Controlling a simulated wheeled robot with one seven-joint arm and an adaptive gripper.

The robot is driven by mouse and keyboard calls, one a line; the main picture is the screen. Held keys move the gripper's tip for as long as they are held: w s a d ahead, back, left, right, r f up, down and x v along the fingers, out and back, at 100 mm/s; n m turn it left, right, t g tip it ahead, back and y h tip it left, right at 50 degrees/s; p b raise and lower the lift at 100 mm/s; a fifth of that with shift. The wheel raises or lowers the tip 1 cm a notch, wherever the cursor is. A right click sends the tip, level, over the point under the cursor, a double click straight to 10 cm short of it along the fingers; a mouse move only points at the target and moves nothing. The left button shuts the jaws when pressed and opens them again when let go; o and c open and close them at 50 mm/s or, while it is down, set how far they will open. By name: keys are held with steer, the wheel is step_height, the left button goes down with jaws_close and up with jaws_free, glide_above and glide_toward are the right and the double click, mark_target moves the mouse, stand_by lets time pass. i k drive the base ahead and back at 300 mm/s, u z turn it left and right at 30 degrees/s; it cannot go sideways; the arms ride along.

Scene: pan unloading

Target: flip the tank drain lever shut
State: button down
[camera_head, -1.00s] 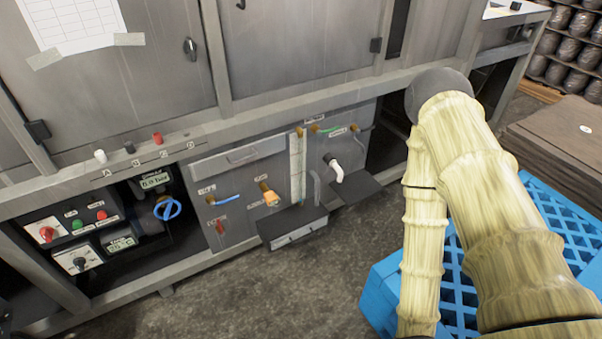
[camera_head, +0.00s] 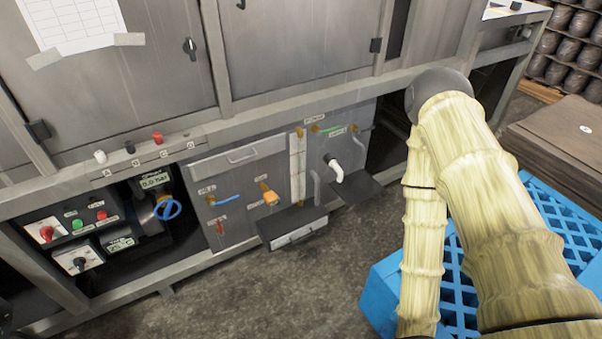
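A grey tank panel (camera_head: 240,228) under the machine carries several small coloured valve handles with labels too blurred to read, so I cannot tell for sure which is the drain lever. A blue lever (camera_head: 226,199) sticks out sideways at the left. A red lever (camera_head: 220,227) hangs roughly upright below it. An orange handle (camera_head: 271,197) is to their right. A green lever (camera_head: 328,129) lies near level at the upper right, above a white bent spout (camera_head: 335,168). My arm, in pale bamboo-like sleeves, fills the right side; my gripper is out of view, apart from the panel.
Two dark trays (camera_head: 298,228) (camera_head: 357,188) jut out below the panel. A control box with a red knob (camera_head: 46,233) and a blue handwheel (camera_head: 168,208) are at the left. A blue crate (camera_head: 382,292) and brown stacked sheets (camera_head: 560,140) stand right. The floor in front is clear.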

mark_target(220, 227)
steer(key=z, duration=0.05)
steer(key=k, duration=0.6)
steer(key=u, duration=0.7)
steer(key=i, duration=1.35)
steer(key=z, duration=0.15)
